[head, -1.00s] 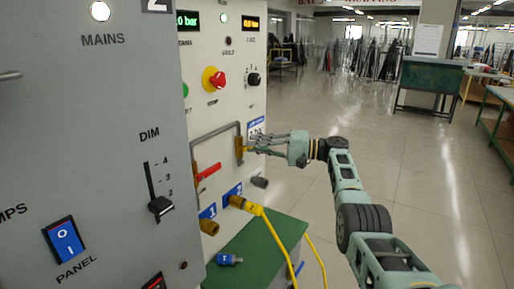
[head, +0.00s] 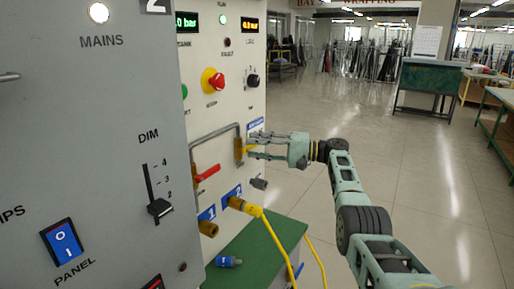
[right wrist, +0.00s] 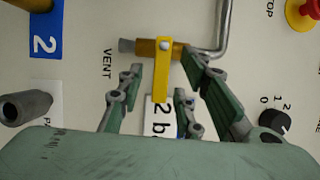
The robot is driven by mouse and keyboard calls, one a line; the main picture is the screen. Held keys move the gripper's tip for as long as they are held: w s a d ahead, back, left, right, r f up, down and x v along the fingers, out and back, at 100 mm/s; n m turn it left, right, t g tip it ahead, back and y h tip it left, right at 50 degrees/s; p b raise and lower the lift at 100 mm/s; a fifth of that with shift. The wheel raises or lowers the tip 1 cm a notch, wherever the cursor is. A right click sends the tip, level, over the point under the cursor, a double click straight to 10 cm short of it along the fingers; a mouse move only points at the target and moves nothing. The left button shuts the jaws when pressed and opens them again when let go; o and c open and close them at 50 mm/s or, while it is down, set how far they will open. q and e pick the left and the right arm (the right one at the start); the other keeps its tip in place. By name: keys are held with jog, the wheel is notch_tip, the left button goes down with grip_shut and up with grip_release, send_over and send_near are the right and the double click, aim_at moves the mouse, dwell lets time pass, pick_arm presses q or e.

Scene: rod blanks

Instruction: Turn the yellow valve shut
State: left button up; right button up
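The yellow valve lever (right wrist: 161,70) sits on a brass body (right wrist: 158,47) on a grey pipe. In the right wrist view the lever lies crosswise to the body and pipe. In the head view the valve (head: 240,151) is on the cream panel, just left of my right fingertips. My right gripper (head: 252,147) reaches it from the right. In the right wrist view its fingers (right wrist: 160,88) are apart, one on each side of the lever, with visible gaps. The left gripper is not in view.
A red lever (head: 208,172) is on the same pipework, lower left. A yellow hose (head: 268,222) hangs from a brass port below. A red emergency button (head: 213,80) and a black knob (right wrist: 275,122) are nearby. A green bench top (head: 262,245) stands under the panel.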

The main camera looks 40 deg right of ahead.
jog(key=v, duration=1.2)
